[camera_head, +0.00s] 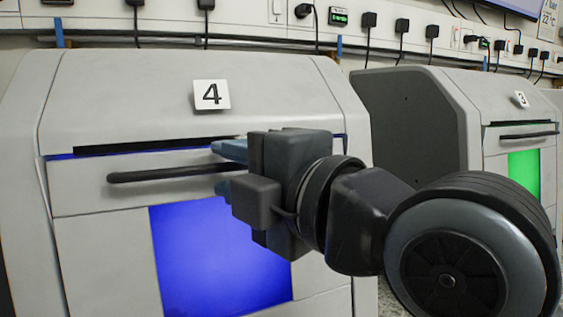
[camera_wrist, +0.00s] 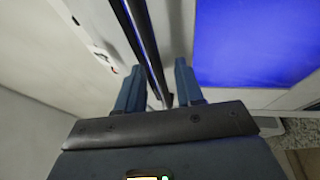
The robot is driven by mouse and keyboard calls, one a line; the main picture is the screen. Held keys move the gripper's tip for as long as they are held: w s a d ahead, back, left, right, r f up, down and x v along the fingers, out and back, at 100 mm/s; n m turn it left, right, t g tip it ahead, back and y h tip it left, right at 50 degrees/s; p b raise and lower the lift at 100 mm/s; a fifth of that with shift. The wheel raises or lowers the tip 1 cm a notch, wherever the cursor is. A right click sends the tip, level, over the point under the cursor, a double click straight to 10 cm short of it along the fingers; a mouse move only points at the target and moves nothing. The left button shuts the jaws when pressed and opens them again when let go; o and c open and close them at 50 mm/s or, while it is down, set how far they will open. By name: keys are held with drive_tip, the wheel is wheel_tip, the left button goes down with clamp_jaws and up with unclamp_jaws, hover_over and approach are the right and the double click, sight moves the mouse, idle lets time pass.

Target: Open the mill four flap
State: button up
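Mill four (camera_head: 90,100), a pale grey cabinet with a "4" label (camera_head: 211,95), fills the left of the head view. Its flap (camera_head: 80,192) stands upright above a lit blue panel (camera_head: 215,262). A dark strip and thin blue glow run along the flap's top edge. The flap's dark bar handle (camera_head: 160,174) crosses its front and also shows in the wrist view (camera_wrist: 143,38). My gripper (camera_head: 222,168) is at the handle's right part, blue fingers apart, one above and one below it. In the wrist view the bar runs between the fingers (camera_wrist: 160,88); contact is unclear. My gripper hides the handle's right end.
Mill three (camera_head: 490,95), with a green panel (camera_head: 524,175), stands to the right, beyond a dark grey side panel (camera_head: 410,120). A wall rail with plugs and cables (camera_head: 370,20) runs behind the mills. Floor shows at the wrist view's lower right.

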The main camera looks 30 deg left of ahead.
drive_tip(key=shift+a, duration=0.1)
clamp_jaws()
idle(0.3)
idle(1.1)
